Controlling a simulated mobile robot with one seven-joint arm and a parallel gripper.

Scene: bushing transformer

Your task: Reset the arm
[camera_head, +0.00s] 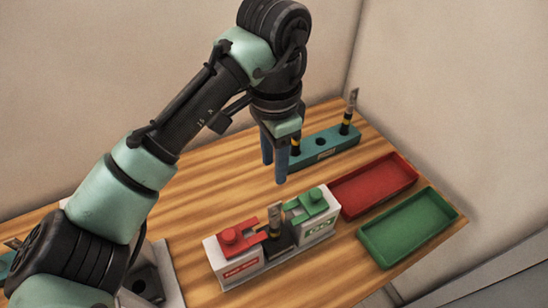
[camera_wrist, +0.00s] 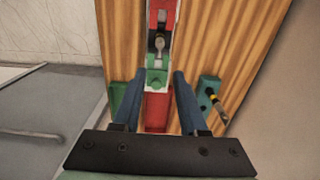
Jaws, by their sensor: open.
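My gripper (camera_head: 275,172) hangs from the raised arm above the table, fingers pointing down, apart and with nothing between them. In the head view it appears behind the red and green test fixture (camera_head: 236,268) and in front of the teal rack (camera_head: 325,152). In the wrist view its two blue fingers (camera_wrist: 158,76) stand apart, with the fixture (camera_wrist: 157,75) beyond and between them. A bushing (camera_head: 275,214) stands upright in the middle of the fixture, and its metal top also shows in the wrist view (camera_wrist: 160,42).
An empty red tray (camera_head: 372,187) and an empty green tray (camera_head: 408,228) lie at the right. The rack holds a bushing (camera_head: 348,117) at its right end. A grey block (camera_head: 160,262) stands at the left beside my arm. Walls close off the back.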

